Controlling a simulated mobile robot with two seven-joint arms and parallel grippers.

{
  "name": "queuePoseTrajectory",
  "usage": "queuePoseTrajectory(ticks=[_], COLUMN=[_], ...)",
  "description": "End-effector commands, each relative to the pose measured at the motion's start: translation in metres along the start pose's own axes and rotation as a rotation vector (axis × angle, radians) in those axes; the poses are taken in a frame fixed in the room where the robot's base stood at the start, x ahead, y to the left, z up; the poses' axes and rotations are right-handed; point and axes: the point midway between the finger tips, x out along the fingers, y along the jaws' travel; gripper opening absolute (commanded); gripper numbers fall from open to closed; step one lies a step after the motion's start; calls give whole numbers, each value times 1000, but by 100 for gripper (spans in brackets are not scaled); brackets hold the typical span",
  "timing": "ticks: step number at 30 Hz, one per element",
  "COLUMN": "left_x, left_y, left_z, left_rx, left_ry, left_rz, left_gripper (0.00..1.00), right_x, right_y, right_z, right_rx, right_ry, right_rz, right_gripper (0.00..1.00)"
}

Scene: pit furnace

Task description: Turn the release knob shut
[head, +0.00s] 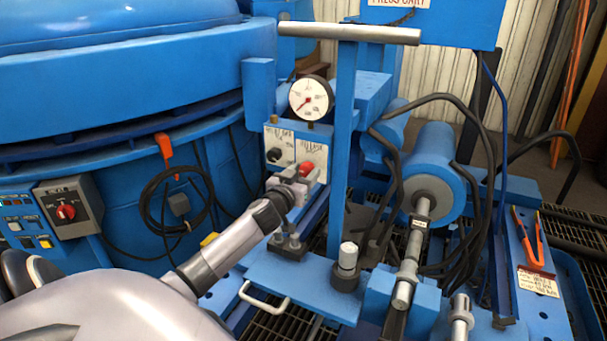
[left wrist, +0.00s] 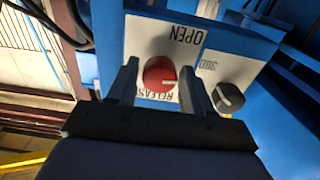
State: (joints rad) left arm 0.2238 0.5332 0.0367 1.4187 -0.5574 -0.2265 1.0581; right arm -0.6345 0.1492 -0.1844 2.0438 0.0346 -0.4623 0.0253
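The red release knob (head: 307,168) sits on a white-faced control panel (head: 283,135) below a round gauge. In the left wrist view the red knob (left wrist: 159,75) lies between the two fingers of my left gripper (left wrist: 160,70). Small gaps show on both sides of it, so the fingers look open around the knob rather than closed on it. A pale mark on the knob points right in that view; lettering reading OPEN and RELEASE is around it. In the head view my left gripper (head: 301,180) is at the knob's front. My right gripper is not in view.
A black knob (head: 273,155) sits beside the red one; the wrist view shows it (left wrist: 228,97) close to one finger. The gauge (head: 311,96) and a blue post (head: 343,150) with a T-bar are nearby. Black hoses (head: 390,160) hang to the right.

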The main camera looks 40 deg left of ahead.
Motion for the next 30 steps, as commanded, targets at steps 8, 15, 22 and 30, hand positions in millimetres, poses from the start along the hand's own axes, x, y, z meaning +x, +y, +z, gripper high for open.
queuePoseTrajectory(ticks=[8, 15, 22, 30], left_x=[0, 0, 0, 0], left_y=[0, 0, 0, -1], left_z=[0, 0, 0, 0], left_rx=[1, 53, 199, 449], left_ry=[0, -1, 0, -1], left_rz=[0, 0, 0, 0], left_gripper=[9, 9, 9, 9], right_x=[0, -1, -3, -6], right_y=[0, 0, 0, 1], right_z=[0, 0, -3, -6], right_rx=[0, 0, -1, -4], right_ry=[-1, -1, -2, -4], right_rz=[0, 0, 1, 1], right_gripper=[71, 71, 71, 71])
